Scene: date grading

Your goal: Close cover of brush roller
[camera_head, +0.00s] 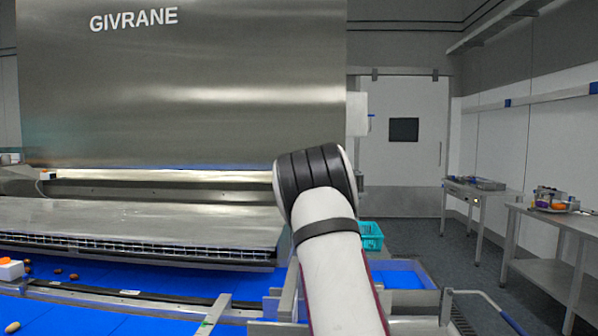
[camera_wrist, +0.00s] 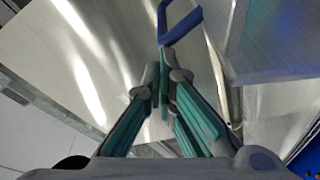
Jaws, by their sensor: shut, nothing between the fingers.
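In the head view, a large steel machine lettered GIVRANE has a broad upright steel panel (camera_head: 200,85) above a lower, flatter steel sheet (camera_head: 130,218). I cannot tell for sure which panel is the brush roller cover. In the wrist view, my gripper (camera_wrist: 164,78) is shut and empty, its teal-padded fingers meeting at the tips. A blue handle-like bar (camera_wrist: 182,24) lies just beyond the fingertips; whether they touch it is unclear. Shiny curved sheet metal (camera_wrist: 75,45) fills the left, and a grey panel (camera_wrist: 275,40) the upper right. The gripper is hidden behind my arm in the head view.
A blue belt (camera_head: 120,277) with a few dates runs below the steel sheet. A teal crate (camera_head: 370,235) stands behind my arm. Steel tables (camera_head: 560,225) line the right wall. A door (camera_head: 405,150) is at the back.

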